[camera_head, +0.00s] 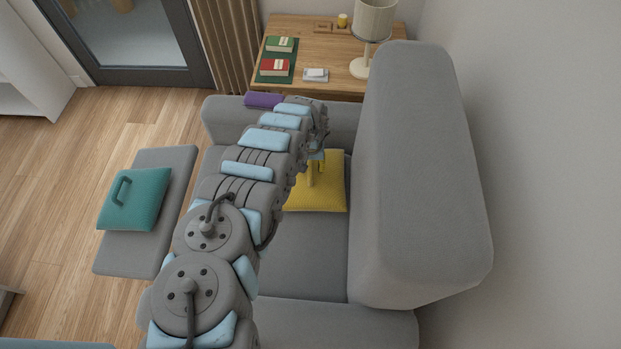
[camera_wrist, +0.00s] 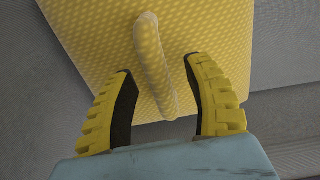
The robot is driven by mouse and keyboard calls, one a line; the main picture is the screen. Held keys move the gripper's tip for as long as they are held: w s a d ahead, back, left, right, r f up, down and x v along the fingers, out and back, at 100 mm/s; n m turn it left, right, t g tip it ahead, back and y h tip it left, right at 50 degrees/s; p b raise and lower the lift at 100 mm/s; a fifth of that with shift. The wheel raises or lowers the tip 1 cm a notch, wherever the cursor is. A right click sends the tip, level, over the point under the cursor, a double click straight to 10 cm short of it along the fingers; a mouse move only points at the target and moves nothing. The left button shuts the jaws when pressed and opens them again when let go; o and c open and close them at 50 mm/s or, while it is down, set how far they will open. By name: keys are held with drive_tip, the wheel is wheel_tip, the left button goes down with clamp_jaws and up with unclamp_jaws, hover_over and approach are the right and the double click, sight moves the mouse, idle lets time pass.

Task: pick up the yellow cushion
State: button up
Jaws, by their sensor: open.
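The yellow cushion (camera_head: 328,193) lies on the grey sofa seat near its far end, partly hidden behind my arm in the head view. In the wrist view the cushion (camera_wrist: 95,35) has a dotted weave and a raised yellow handle loop (camera_wrist: 152,62) across its middle. My gripper (camera_wrist: 157,62) is open, with one yellow finger on each side of the handle and a gap on both sides. In the head view my gripper (camera_head: 316,172) is over the cushion. I cannot tell whether the fingertips touch the cushion's surface.
The sofa backrest (camera_head: 425,170) rises close on the right. A purple item (camera_head: 264,100) lies on the far armrest. A teal cushion (camera_head: 135,199) rests on a grey bench (camera_head: 165,165) at left. A wooden side table (camera_head: 300,32) holds a lamp (camera_head: 374,20) and books beyond the sofa.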

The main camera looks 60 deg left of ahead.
clamp_jaws()
drive_tip(key=shift+r, duration=0.15)
